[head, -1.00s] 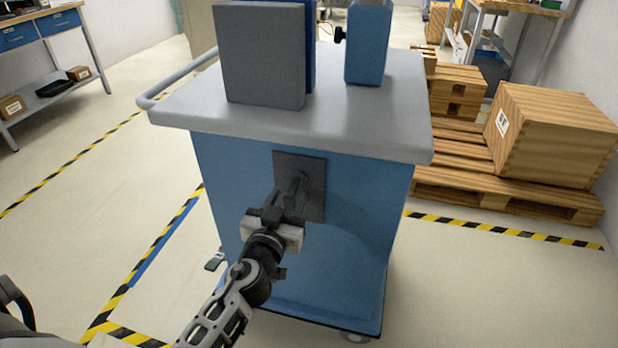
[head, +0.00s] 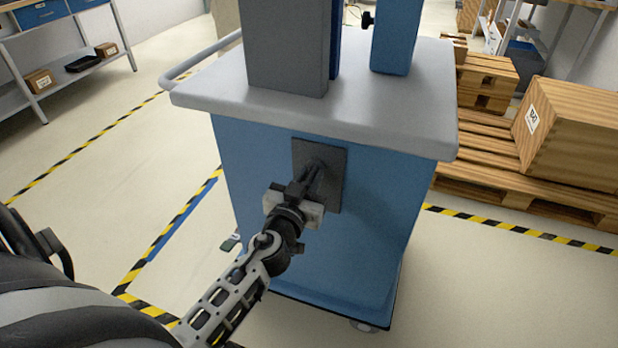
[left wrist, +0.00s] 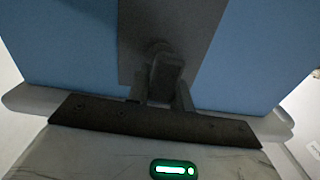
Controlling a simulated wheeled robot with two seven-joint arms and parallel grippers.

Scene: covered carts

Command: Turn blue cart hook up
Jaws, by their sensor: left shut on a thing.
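The blue cart (head: 370,215) with a grey top stands in front of me. A dark grey plate (head: 332,165) is fixed on its near side and carries the hook. My left gripper (head: 308,182) reaches up to the plate and is shut on the hook. In the left wrist view the dark hook (left wrist: 166,72) sits between the two fingers (left wrist: 162,92), in front of the grey plate (left wrist: 200,25). The gripper hides much of the hook in the head view, so its exact turn is hard to tell. My right gripper is not in view.
A grey panel (head: 285,50) and a blue post (head: 396,35) stand on the cart top (head: 420,105). Wooden pallets (head: 480,150) with a wooden crate (head: 580,135) lie to the right. Clear floor with striped tape (head: 180,225) is on the left.

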